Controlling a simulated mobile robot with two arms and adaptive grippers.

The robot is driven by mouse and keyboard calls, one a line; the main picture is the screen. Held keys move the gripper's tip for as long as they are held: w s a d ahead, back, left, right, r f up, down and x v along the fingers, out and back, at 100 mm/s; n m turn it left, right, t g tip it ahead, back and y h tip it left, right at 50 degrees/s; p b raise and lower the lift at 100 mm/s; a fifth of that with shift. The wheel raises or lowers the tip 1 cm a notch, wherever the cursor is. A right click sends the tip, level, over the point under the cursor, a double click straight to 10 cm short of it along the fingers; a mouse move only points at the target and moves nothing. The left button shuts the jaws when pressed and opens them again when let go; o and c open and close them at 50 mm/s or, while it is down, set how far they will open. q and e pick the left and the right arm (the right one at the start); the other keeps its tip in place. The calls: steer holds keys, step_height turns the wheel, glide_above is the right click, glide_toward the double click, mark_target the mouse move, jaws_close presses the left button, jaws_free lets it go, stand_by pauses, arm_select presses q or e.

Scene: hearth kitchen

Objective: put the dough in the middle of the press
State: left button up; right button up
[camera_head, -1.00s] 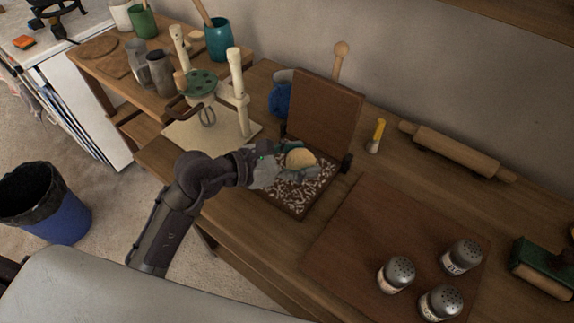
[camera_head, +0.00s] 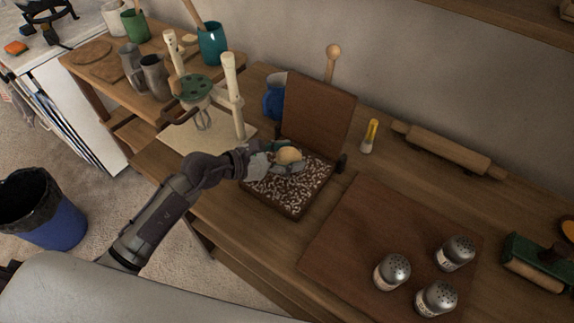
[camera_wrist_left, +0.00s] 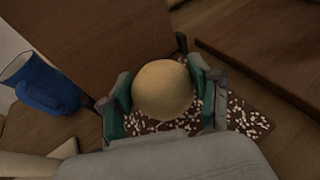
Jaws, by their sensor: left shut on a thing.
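The dough (camera_head: 289,155) is a pale tan ball held between the fingers of my left gripper (camera_head: 283,160). It also shows in the left wrist view (camera_wrist_left: 162,90), with a green-padded finger on each side. The press (camera_head: 292,203) is a wooden board with a speckled white-and-brown face, and its wooden lid (camera_head: 318,112) stands open at the back. The dough is over the rear part of the speckled face, near the lid. I cannot tell whether it touches the face. My right gripper is not in view.
A brown board (camera_head: 375,225) lies right of the press, with several metal shakers (camera_head: 392,272) on its front part.

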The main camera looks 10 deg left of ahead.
arm_select(q)
steer(key=shift+w+a+f, duration=0.1)
steer(key=shift+a+f, duration=0.1)
steer(key=shift+f, duration=1.9)
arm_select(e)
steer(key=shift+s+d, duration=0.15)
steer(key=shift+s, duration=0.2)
arm_select(q)
steer(key=shift+f, duration=0.15)
steer(key=o, duration=0.9)
steer(key=shift+c, duration=0.2)
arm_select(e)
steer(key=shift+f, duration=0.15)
